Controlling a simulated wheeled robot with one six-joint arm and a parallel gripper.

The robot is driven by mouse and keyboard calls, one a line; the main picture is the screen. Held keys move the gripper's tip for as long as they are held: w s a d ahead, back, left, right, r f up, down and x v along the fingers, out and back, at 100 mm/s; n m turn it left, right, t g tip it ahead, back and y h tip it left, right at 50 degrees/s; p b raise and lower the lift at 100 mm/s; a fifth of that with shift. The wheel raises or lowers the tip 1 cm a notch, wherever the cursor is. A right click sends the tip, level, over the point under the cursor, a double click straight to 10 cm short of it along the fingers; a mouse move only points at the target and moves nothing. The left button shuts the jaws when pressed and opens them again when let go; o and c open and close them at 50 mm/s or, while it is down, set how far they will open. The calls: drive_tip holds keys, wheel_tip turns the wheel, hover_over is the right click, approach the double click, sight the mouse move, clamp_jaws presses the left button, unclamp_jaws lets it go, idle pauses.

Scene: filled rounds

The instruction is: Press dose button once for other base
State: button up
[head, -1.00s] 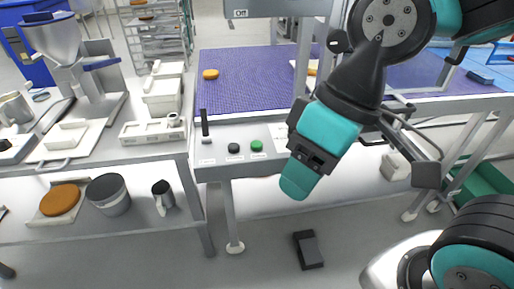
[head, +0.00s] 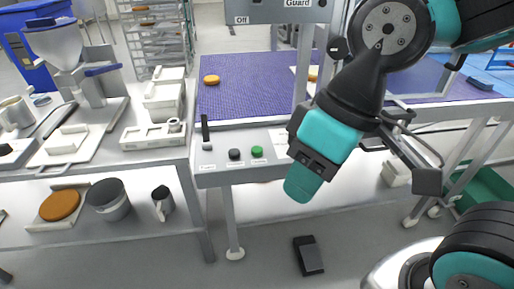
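The front control panel (head: 215,171) below the purple belt carries a black button (head: 234,154), a green button (head: 257,152) and an upright black lever (head: 205,131). Its small labels are too small to read, so I cannot tell which is the dose button. A hopper machine (head: 66,52) stands on the left bench. My gripper (head: 303,184), dark and teal, hangs in front of the panel's right part, right of the green button and apart from it in the picture. It hides part of the panel. Its fingertips do not show clearly.
The purple belt (head: 245,98) carries an orange-brown round (head: 211,80). An overhead box (head: 262,12) shows "Off" and "Guard" labels. The left bench (head: 150,155) holds white trays. Its lower shelf (head: 140,224) holds a bucket (head: 108,199) and a jug (head: 163,201). A dark block (head: 308,255) lies on the floor.

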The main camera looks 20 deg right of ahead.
clamp_jaws()
idle(1.4)
